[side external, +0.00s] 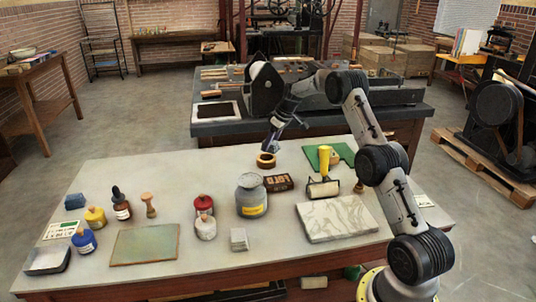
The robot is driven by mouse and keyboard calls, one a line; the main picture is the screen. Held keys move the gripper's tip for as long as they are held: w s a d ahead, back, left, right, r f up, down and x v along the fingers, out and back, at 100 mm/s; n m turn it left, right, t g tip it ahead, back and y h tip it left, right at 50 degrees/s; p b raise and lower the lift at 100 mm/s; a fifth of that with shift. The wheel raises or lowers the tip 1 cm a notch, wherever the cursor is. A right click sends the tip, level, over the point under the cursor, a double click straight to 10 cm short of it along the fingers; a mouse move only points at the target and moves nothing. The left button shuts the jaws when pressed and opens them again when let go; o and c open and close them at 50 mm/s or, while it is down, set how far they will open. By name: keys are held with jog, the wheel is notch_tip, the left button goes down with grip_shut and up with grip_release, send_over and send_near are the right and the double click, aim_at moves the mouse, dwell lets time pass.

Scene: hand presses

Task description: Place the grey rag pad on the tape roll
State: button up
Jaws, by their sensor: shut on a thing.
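The tape roll (265,160) is a tan ring with a dark centre, lying flat near the back middle of the pale table. My gripper (272,146) points down just above it and slightly right. It is shut on a small, dark greyish thing that I take to be the grey rag pad (271,150). The pad is tiny here and partly hidden by the fingers. I cannot tell whether it touches the roll.
A grey jar (251,195) and a dark lettered box (278,183) stand in front of the roll. A yellow-handled roller (323,165), a green mat (337,153) and a marble slab (337,220) lie to the right. A pale grey block (239,239) sits in front. Table left of the roll is clear.

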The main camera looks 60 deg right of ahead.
jog(key=shift+w+d+f, duration=0.35)
jog(key=shift+w+f, duration=0.2)
jog(key=shift+f, duration=0.2)
jog(key=shift+w+d+f, duration=0.35)
jog(key=shift+w+f, duration=0.2)
jog(key=shift+f, duration=1.7)
jog(key=shift+f, duration=0.15)
jog(key=o, duration=1.4)
jog(key=shift+c, duration=0.2)
